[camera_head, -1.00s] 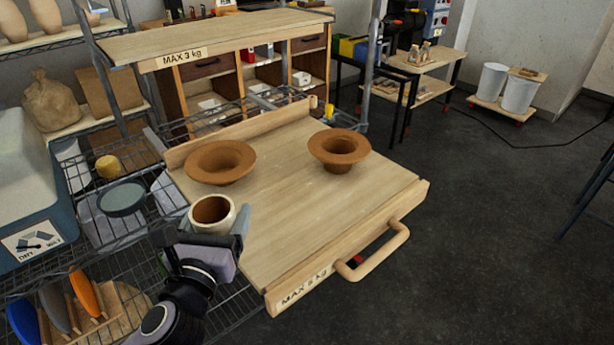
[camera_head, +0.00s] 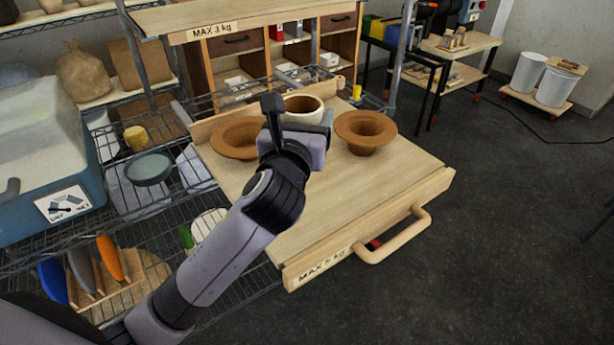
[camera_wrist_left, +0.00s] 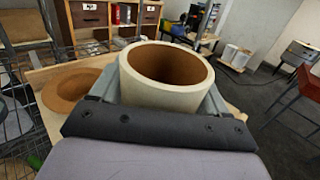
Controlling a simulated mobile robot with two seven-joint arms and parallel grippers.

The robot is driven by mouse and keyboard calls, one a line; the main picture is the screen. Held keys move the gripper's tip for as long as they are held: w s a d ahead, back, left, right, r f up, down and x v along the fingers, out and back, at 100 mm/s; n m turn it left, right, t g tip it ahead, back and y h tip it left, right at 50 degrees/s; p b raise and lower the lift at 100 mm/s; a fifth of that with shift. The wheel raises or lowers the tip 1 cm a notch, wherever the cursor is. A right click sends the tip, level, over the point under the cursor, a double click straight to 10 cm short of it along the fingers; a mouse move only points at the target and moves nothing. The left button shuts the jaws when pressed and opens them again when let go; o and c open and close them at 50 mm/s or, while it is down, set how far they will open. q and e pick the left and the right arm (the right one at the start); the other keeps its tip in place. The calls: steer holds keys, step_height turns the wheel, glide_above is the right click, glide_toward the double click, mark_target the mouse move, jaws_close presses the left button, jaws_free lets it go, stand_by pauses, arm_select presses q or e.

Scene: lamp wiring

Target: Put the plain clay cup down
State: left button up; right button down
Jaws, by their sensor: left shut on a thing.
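The plain clay cup (camera_head: 303,108), cream outside and brown inside, is upright in my left gripper (camera_head: 300,125). It shows between the two grey fingers in the left wrist view (camera_wrist_left: 165,85), and the gripper is shut on it. In the head view the cup is between two brown flared bowls, toward the back of the wooden board (camera_head: 350,205). My wrist hides its lower part, so I cannot tell whether it touches the board. My right gripper is not in view.
One flared bowl (camera_head: 236,138) is left of the cup and another (camera_head: 365,132) is right of it. The board's front half is clear. A raised lip (camera_head: 215,118) runs along its back edge. A wooden shelf (camera_head: 240,18) marked MAX 3 kg overhangs behind.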

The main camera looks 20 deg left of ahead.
arm_select(q)
step_height(320, 180, down, 10)
steer(key=shift+f+b, duration=0.25)
steer(key=shift+b, duration=0.9)
steer(key=shift+f+b, duration=0.7)
steer(key=shift+f, duration=1.4)
steer(key=shift+f, duration=0.25)
steer(key=o, duration=1.2)
steer(key=shift+r, duration=0.1)
steer(key=shift+s+r, duration=0.1)
steer(key=s, duration=0.4)
steer(key=s+d, duration=0.1)
steer(key=s, duration=0.6)
steer(key=shift+s+d, duration=0.25)
steer(key=shift+s, duration=0.15)
